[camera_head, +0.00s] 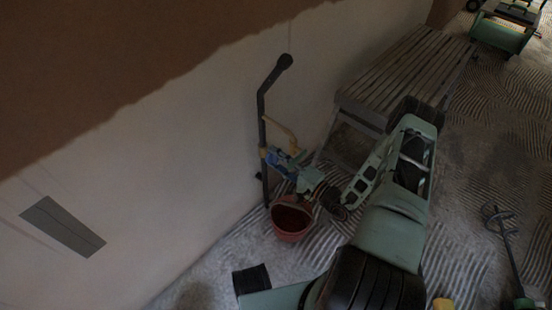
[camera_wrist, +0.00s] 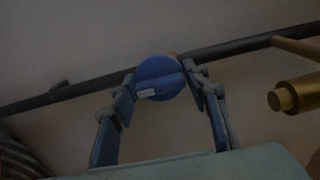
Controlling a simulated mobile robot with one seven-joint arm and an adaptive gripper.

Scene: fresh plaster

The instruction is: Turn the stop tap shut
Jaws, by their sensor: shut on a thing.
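The stop tap has a round blue handle (camera_wrist: 160,78) with a raised bar across it and a small pale label. It sits on a dark pipe (camera_wrist: 60,94) that runs along the pale wall. My gripper (camera_wrist: 160,86) has one finger on each side of the handle and is shut on it. In the head view my gripper (camera_head: 287,165) is at the upright pipe (camera_head: 263,140), low on the wall. Blue shows there, but the gripper hides most of the tap. A brass-coloured fitting (camera_wrist: 297,95) stands to the right in the wrist view.
A red bucket (camera_head: 291,222) stands on the floor below the tap. A slatted wooden bench (camera_head: 405,65) is behind, near my arm. A mixing paddle (camera_head: 503,240) is at the right. A trowel-like grey plate (camera_head: 62,226) is on the wall at left.

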